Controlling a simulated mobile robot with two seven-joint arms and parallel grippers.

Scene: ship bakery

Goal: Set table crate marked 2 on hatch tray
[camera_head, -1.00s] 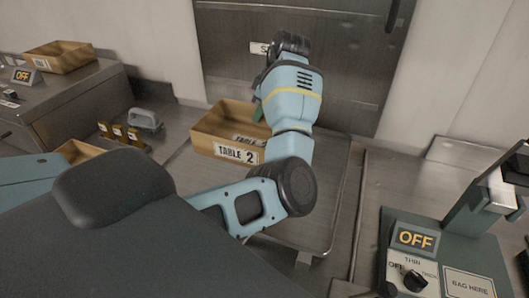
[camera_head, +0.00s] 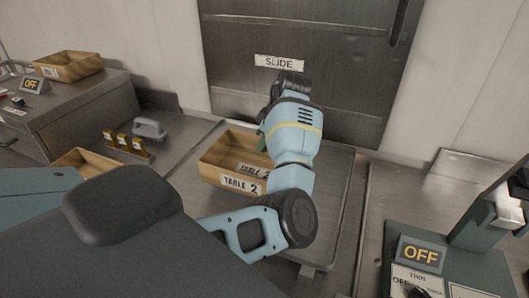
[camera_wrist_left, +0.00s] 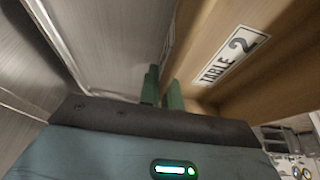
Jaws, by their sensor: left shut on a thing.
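The crate marked TABLE 2 (camera_head: 212,166) is an open tan box with a white label on its near side; it also shows in the wrist view (camera_wrist_left: 215,40). It is over the left part of the metal hatch tray (camera_head: 325,200), in front of the hatch door. I cannot tell whether its base touches the tray. My left gripper is shut on the crate's wall; its green fingers (camera_wrist_left: 162,92) show in the wrist view. In the head view the arm hides the crate's right end. My right gripper is not in view.
The hatch door (camera_head: 300,35) has a SLIDE label (camera_head: 279,62). Another tan crate (camera_head: 85,162) is at left, near yellow-brown tagged blocks (camera_head: 125,145) and a grey handled object (camera_head: 149,129). A far crate (camera_head: 66,66) sits on the left counter. A machine with an OFF sign (camera_head: 420,254) stands right.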

